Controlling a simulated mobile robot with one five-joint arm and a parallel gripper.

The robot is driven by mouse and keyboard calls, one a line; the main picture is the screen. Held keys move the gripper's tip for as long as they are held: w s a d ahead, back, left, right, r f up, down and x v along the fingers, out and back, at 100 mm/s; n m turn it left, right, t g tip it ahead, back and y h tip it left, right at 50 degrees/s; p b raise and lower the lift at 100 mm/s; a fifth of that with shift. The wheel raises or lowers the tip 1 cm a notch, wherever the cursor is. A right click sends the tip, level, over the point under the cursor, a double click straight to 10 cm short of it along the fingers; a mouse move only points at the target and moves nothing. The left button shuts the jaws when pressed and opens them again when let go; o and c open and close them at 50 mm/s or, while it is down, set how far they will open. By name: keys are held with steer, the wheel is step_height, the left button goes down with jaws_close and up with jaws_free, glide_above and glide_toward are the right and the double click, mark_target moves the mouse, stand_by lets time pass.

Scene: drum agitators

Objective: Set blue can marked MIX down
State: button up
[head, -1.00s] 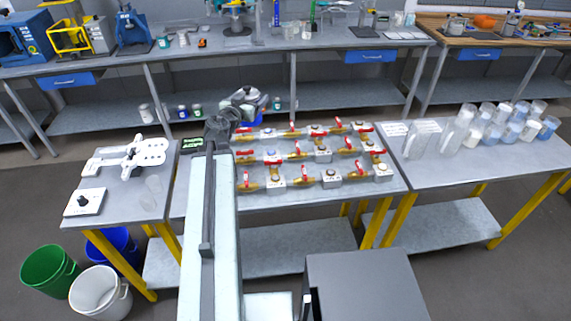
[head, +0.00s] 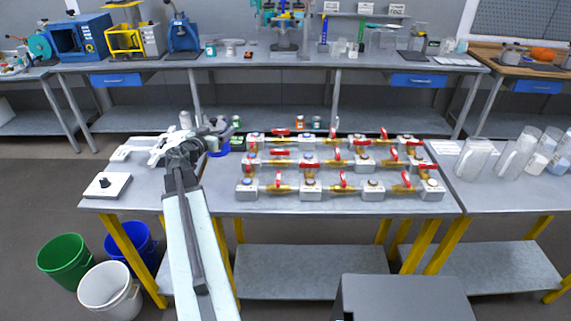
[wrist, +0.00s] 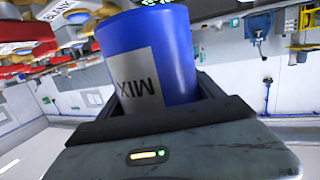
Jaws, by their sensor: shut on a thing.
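The blue can marked MIX (wrist: 165,45) fills the middle of the wrist view. Its pale label with the dark word MIX shows upside down in that picture. My gripper (wrist: 155,112) is shut around the can's near end, with dark jaws on both sides. In the head view my gripper (head: 206,136) is near the seam between the left table and the valve table. A blue patch of the can (head: 219,150) shows beside it, mostly hidden by the gripper. I cannot tell any gap between the can and the surface below.
The valve table (head: 300,207) holds rows of red-handled valves and white blocks. The left table (head: 140,195) bears a white fixture (head: 122,153) and a white plate with a black knob (head: 107,185). Buckets stand on the floor at left. Clear containers (head: 476,158) stand on the right table.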

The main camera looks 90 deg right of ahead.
steer(key=shift+f+b, duration=5.25)
steer(key=o, duration=1.9)
steer(key=shift+r, duration=0.1)
steer(key=shift+r, duration=0.1)
